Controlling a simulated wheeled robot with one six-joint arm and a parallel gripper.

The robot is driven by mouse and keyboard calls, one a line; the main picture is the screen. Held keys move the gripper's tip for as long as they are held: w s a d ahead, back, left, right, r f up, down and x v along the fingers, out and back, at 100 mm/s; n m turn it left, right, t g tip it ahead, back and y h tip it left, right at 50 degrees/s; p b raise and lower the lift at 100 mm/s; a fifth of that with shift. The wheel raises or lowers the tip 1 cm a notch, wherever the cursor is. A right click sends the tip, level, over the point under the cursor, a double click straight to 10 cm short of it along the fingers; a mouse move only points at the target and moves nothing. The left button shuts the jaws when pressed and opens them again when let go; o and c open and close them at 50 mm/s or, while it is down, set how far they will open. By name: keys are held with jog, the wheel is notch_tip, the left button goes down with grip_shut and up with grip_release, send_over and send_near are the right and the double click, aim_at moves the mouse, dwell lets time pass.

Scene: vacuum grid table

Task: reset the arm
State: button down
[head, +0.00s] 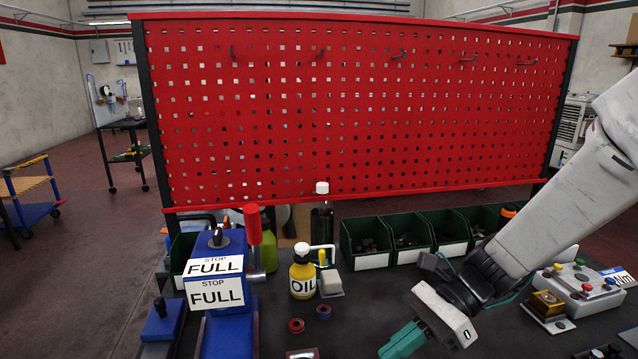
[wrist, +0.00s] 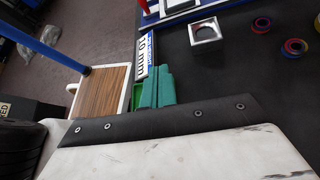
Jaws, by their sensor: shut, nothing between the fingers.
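My gripper (head: 402,342) is at the lower right of the head view, with its teal fingers pointing down and left over the dark tabletop (head: 375,285). My white and grey arm reaches down to it from the right edge. In the wrist view my gripper (wrist: 154,90) shows its teal fingers side by side, shut and with nothing seen between them. The fingertips appear near a white plate marked 10 mm (wrist: 145,60), but I cannot tell the height between them.
A yellow oil bottle (head: 302,275), a blue device with FULL signs (head: 215,325) and green bins (head: 372,240) stand on the table. A button box (head: 585,290) lies beside my arm. A red pegboard (head: 350,110) rises behind. Small rings (head: 296,325) lie left of my gripper.

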jog(key=s+d+r+n+t+h, duration=0.3)
jog(key=s+d+r+n+h, duration=0.2)
jog(key=d+n, duration=0.2)
jog(key=s+d+r+n+t+h, duration=0.2)
jog(key=s+d+r+n+h, duration=0.2)
jog(key=n, duration=0.5)
jog(key=shift+s+d+r+t+h, duration=0.4)
jog(key=shift+s+d+h, duration=0.75)
jog(key=shift+d, duration=0.6)
